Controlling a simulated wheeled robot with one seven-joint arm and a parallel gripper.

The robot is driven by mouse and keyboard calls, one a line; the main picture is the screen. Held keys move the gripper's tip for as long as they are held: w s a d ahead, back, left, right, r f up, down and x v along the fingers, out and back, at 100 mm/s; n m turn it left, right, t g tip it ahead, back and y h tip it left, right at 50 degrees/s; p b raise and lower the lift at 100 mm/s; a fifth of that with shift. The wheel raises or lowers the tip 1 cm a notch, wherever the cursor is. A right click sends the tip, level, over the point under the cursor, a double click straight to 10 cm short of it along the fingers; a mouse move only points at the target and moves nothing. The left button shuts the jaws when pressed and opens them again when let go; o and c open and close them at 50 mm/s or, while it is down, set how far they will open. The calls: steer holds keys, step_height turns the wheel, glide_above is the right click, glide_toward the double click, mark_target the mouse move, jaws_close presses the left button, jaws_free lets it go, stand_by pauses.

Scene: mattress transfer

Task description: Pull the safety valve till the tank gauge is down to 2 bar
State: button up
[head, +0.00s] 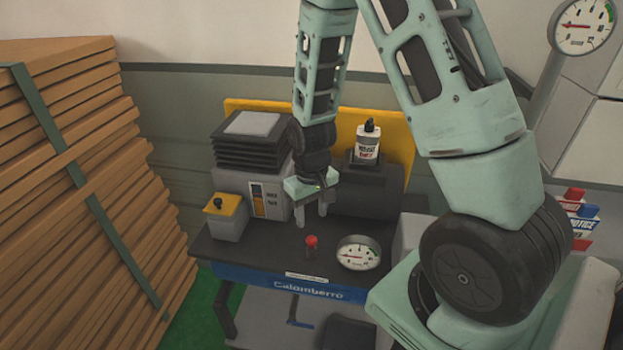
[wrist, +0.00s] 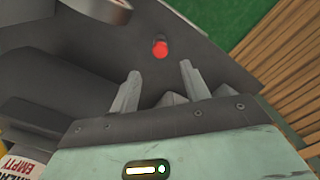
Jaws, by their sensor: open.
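A small red-topped valve knob (head: 311,241) stands upright on the dark bench top. It also shows in the wrist view (wrist: 160,47), just beyond the fingertips and roughly in line with the gap between them.
A grey machine (head: 240,190) and a yellow-topped box (head: 226,217) stand at the bench's left. A white bottle (head: 367,145) stands on a dark block at the back. Stacked boards (head: 70,190) rise at the left.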

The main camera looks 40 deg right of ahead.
step_height(320, 180, up, 11)
steer(key=b, duration=0.1)
stand_by(0.7)
steer(key=s+a+r+n+b, duration=0.1)
steer(key=s+a+n, duration=0.15)
steer(key=a, duration=0.45)
steer(key=s+a+n+b, duration=0.1)
steer(key=s+a+n, duration=0.15)
steer(key=a, duration=0.45)
steer(key=s+a+n, duration=0.2)
steer(key=s+a, duration=0.2)
steer(key=s, duration=0.2)
steer(key=s+a+n+b, duration=0.1)
steer(key=s+a+n, duration=0.1)
steer(key=s+a, duration=0.2)
steer(key=s, duration=0.2)
steer(key=shift+s+a+r+y, duration=0.25)
steer(key=shift+s+y, duration=0.05)
steer(key=shift+s, duration=0.1)
steer(key=shift+w, duration=0.1)
